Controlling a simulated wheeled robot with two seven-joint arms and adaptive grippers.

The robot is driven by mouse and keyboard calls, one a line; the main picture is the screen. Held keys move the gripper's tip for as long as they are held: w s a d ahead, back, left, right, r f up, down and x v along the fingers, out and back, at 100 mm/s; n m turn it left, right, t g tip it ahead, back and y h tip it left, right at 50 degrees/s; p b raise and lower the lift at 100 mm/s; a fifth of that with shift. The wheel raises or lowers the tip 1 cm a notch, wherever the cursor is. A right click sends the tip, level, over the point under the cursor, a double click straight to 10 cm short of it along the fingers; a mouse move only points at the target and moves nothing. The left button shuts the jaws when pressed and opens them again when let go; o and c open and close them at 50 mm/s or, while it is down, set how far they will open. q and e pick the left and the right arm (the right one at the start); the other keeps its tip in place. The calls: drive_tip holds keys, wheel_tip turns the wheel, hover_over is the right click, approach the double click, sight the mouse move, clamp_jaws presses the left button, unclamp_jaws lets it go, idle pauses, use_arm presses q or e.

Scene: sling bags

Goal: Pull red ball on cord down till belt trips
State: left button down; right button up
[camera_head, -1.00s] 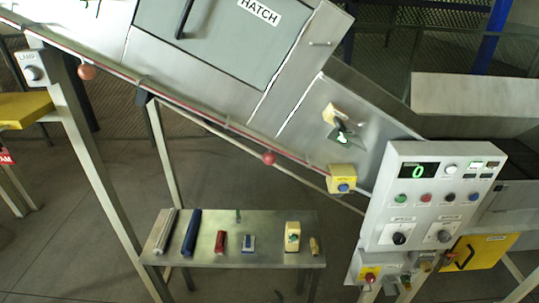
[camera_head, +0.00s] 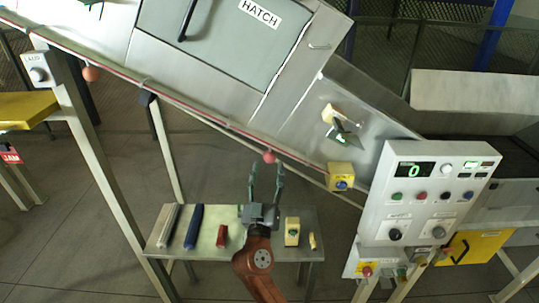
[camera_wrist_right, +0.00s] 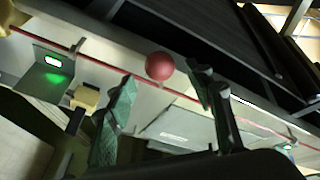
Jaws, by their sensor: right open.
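The red ball (camera_head: 269,156) hangs at the red cord (camera_head: 205,114) that runs along the lower edge of the sloping conveyor. My right gripper (camera_head: 266,168) is open, with its two fingers pointing up and the ball near their tips. In the right wrist view the ball (camera_wrist_right: 159,66) shows beyond and between the open fingers (camera_wrist_right: 165,92), nearer the left one; I cannot tell whether they touch it. An orange-red ball (camera_head: 91,73) hangs farther left on the cord. My left gripper is not in view.
A steel bench (camera_head: 265,207) below carries several small items, partly hidden by my right arm. The control panel (camera_head: 425,200), its display reading 0, stands at right. A yellow button box (camera_head: 341,177) sits right of the ball. A slanting post (camera_head: 95,160) stands at left.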

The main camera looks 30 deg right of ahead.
sight(270, 156)
drive_tip(key=p+x, duration=0.1)
drive_tip(key=x, duration=0.3)
drive_tip(key=shift+w+d+r, duration=0.1)
drive_tip(key=shift+w+d+r+p, duration=0.2)
drive_tip(key=shift+w+d+p, duration=0.15)
drive_tip(key=shift+w, duration=0.15)
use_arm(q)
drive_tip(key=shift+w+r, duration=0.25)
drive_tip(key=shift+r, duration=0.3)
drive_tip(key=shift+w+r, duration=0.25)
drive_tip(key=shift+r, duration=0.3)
use_arm(e)
drive_tip(key=shift+c, duration=0.4)
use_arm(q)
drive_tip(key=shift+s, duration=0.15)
use_arm(e)
clamp_jaws()
